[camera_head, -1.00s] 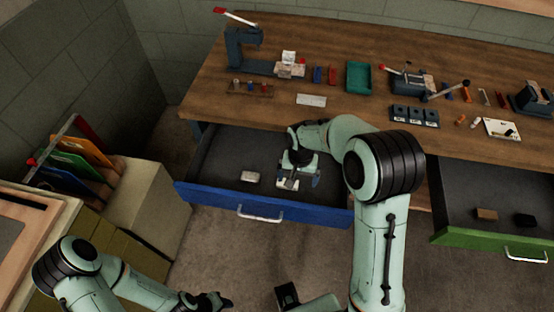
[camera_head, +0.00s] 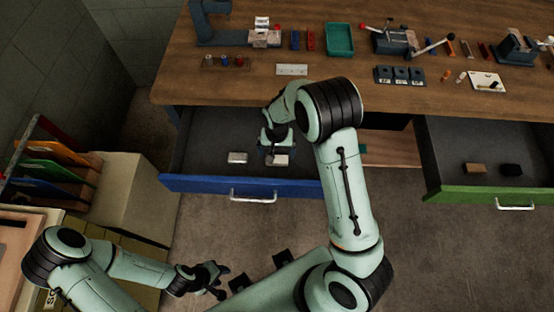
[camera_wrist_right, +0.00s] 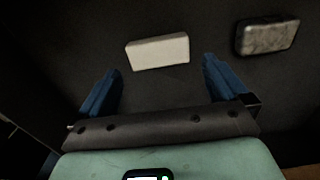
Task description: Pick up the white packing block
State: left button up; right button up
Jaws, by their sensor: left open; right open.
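The white packing block (camera_head: 281,160) lies in the open blue drawer (camera_head: 295,189). In the right wrist view the white block (camera_wrist_right: 158,52) lies just beyond and between the fingertips, apart from both. My right gripper (camera_head: 275,156) is over the block in the drawer, pointing down. In the wrist view its two blue fingers (camera_wrist_right: 160,66) are spread and empty. The wrist partly hides the block in the head view. My left gripper (camera_head: 219,279) is open and empty, out over the floor in front of the drawer.
A grey block (camera_head: 237,157) lies left of the white one in the same drawer; the wrist view shows it (camera_wrist_right: 267,36) at upper right. An open green drawer (camera_head: 480,195) is at right. The workbench (camera_head: 350,80) with tools overhangs behind.

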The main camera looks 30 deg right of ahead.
aim_at(277, 156)
notch_tip(277, 156, down, 4)
jog(key=shift+w+d+f, duration=0.1)
jog(key=shift+w+f, duration=0.05)
jog(key=shift+f, duration=0.05)
jog(key=c, duration=0.9)
jog(key=shift+o, duration=0.2)
jog(key=shift+r, duration=0.1)
